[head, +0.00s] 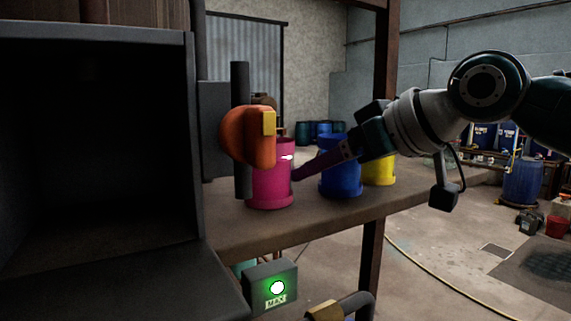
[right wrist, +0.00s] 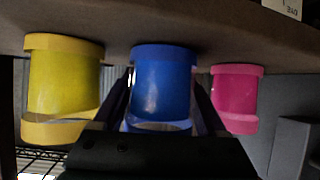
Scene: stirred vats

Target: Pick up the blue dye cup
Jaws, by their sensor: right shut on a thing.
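The blue dye cup (head: 341,182) stands upright on the brown shelf, between a pink cup (head: 270,180) and a yellow cup (head: 380,170). My right gripper (head: 318,168) reaches in from the right, and one finger crosses in front of the blue cup's upper part. In the right wrist view, where the shelf shows at the top, the fingers lie on both sides of the blue cup (right wrist: 162,85), shut on it. The yellow cup (right wrist: 63,85) and pink cup (right wrist: 236,97) flank it there. My left gripper is not in view.
A dark open box (head: 100,130) fills the left. A vertical dark post (head: 241,90) and an orange rounded part (head: 245,138) stand close to the pink cup. A rusty upright (head: 385,60) rises behind my arm. The shelf's front edge is clear.

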